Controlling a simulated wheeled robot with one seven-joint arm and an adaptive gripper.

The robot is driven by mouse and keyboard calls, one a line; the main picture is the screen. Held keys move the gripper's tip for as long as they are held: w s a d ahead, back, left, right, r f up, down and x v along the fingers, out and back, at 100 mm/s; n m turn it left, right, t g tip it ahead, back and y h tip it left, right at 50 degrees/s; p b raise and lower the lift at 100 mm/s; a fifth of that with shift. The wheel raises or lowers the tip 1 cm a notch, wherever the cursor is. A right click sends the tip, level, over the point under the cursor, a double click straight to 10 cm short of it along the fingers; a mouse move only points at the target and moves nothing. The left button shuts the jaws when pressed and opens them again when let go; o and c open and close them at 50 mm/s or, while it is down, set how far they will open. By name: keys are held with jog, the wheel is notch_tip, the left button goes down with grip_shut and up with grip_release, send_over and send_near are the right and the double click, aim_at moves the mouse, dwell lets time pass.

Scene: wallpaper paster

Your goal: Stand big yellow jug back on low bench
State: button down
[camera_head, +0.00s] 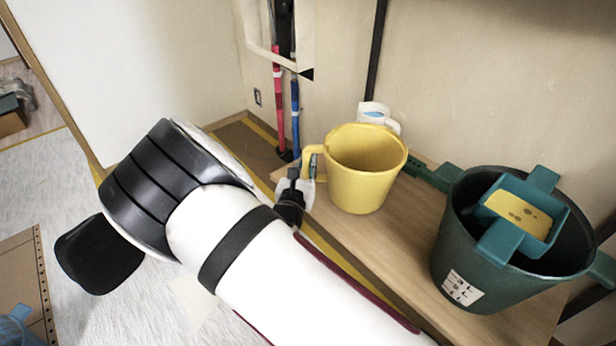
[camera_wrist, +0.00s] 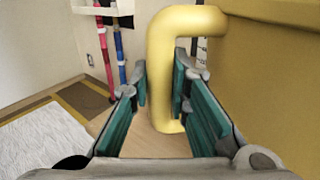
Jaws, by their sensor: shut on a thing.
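The big yellow jug (camera_head: 362,178) is upright over the wooden low bench (camera_head: 402,236), its handle turned left toward my gripper (camera_head: 300,190). I cannot tell whether its base touches the bench top. In the wrist view the jug's yellow wall (camera_wrist: 272,80) fills the right side. My gripper (camera_wrist: 163,82) is around the upright part of the jug's handle (camera_wrist: 163,60), one finger on each side, and is shut on it. In the head view my arm partly hides the gripper and the bench's near edge.
A dark green bucket (camera_head: 452,238) with a teal tray (camera_head: 545,206) in it stands on the bench at right. A white cup (camera_head: 375,112) is behind the jug. Red (camera_head: 278,100) and blue (camera_head: 296,115) poles lean by the wall. Open floor (camera_head: 70,170) lies left.

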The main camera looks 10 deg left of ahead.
aim_at(306, 175)
jog(key=shift+f+b, duration=0.6)
jog(key=shift+f, duration=1.1)
jog(key=c, duration=1.5)
grip_release()
jog(key=s+p, duration=0.1)
jog(key=s, duration=0.3)
jog(key=s+p, duration=0.1)
jog(key=s, duration=0.3)
jog(key=s+p, duration=0.2)
jog(key=s, duration=0.2)
jog(key=shift+a, duration=0.25)
jog(key=shift+s, duration=0.1)
